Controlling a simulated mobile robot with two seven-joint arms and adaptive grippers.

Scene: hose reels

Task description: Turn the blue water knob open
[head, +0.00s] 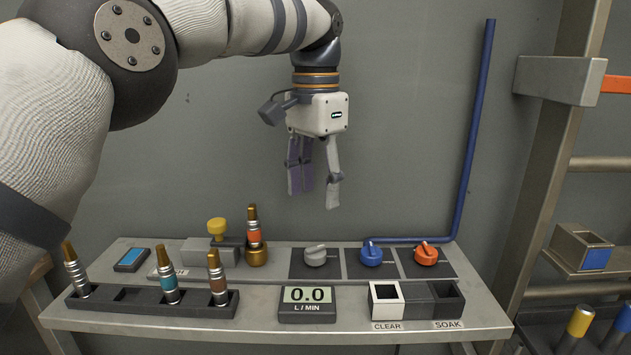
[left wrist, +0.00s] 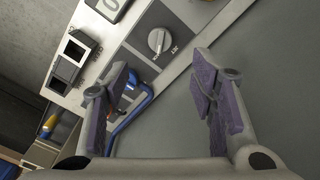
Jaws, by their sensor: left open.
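The blue water knob (head: 371,254) sits on a dark square plate on the panel, between a grey knob (head: 315,255) and an orange-red knob (head: 426,253). A blue pipe (head: 470,150) runs from beside it along the wall. My left gripper (head: 314,192) is open and empty, pointing down above the grey and blue knobs, clear of both. In the left wrist view its two purple-padded fingers (left wrist: 165,100) are apart with nothing between them. The grey knob also shows there (left wrist: 158,41). The blue knob is mostly hidden behind a finger there. My right gripper is not in view.
A rack (head: 150,302) with several nozzles stands at the front left. A flow display (head: 307,304) reads 0.0 L/MIN. Open boxes (head: 417,299) marked CLEAR and SOAK stand at front right. A yellow valve (head: 217,228) and brass fitting are at back left. A metal frame (head: 555,140) stands right.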

